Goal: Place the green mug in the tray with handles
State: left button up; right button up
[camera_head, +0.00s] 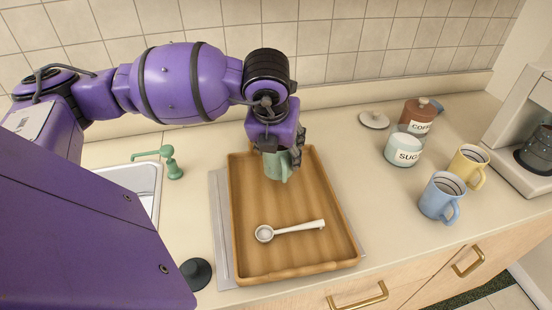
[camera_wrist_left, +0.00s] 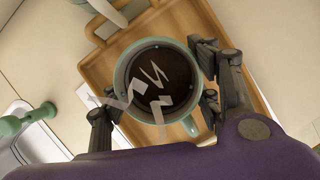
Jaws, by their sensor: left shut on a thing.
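The green mug (camera_head: 277,166) is over the far part of the wooden tray (camera_head: 295,258) in the head view. My left gripper (camera_head: 279,148) is above it and shut on it. In the left wrist view, the green mug (camera_wrist_left: 160,80) shows its dark inside with pale marks, and the fingers of my left gripper (camera_wrist_left: 158,95) are on both sides of it. I cannot tell whether the mug touches the tray floor. The tray has a scoop (camera_head: 290,230) lying in its near half. My right gripper is not in view.
A sink (camera_head: 150,185) with a green tap (camera_head: 171,162) is left of the tray. A blue mug (camera_head: 438,196), a yellow mug (camera_head: 467,167), a sugar jar (camera_head: 403,150) and a coffee jar (camera_head: 417,115) stand to the right. A coffee machine (camera_head: 525,125) is at the far right.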

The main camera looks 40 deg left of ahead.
aim_at(276, 158)
pick_arm(q)
jog(key=shift+w+a+f, duration=0.1)
jog(key=shift+a+f, duration=0.1)
jog(key=shift+f, duration=0.75)
jog(key=shift+a+f, duration=0.15)
jog(key=shift+f, duration=0.75)
jog(key=o, duration=1.2)
jog(key=shift+f, duration=0.25)
jog(key=o, duration=0.4)
jog(key=shift+r, duration=0.1)
jog(key=shift+r, duration=0.5)
jog(key=v, duration=1.1)
jog(key=shift+s, duration=0.3)
jog(key=shift+d, duration=0.1)
